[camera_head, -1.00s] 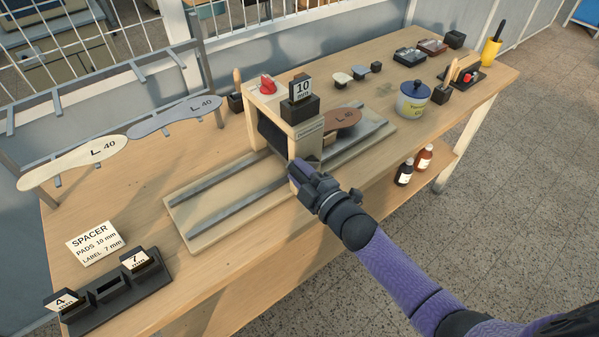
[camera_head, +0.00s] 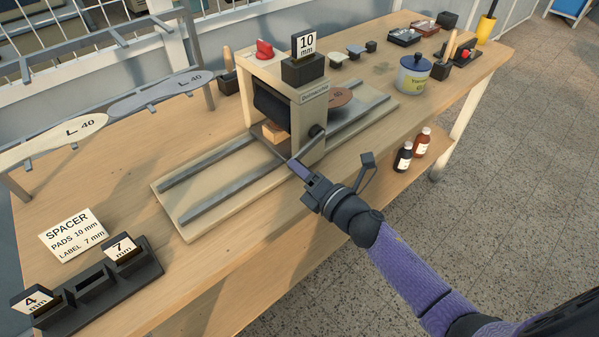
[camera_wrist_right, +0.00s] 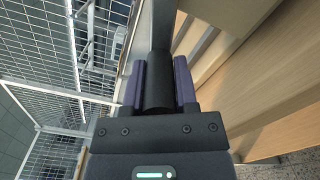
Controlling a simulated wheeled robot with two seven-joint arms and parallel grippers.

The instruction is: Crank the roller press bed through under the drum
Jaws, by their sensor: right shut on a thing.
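The roller press (camera_head: 312,100) stands on the bench, with its dark drum (camera_head: 271,106) between the side frames. A brown L 40 insole (camera_head: 340,97) shows partly at the right of the press, the rest hidden by the frame. The bed edge with a wooden block (camera_head: 275,132) shows under the drum on the left side. Two grey rails (camera_head: 235,192) run along the base. My right gripper (camera_head: 297,168) is at the front of the press, low and left of the crank hub (camera_head: 317,131). In the wrist view it is shut on the dark crank handle (camera_wrist_right: 159,80). My left gripper is out of view.
A 10 mm spacer (camera_head: 305,45) stands on top of the press beside a red knob (camera_head: 264,49). A spacer holder (camera_head: 95,290) and a sign (camera_head: 74,236) lie front left. A tin (camera_head: 412,78) stands right. Bottles (camera_head: 403,157) are on a shelf below.

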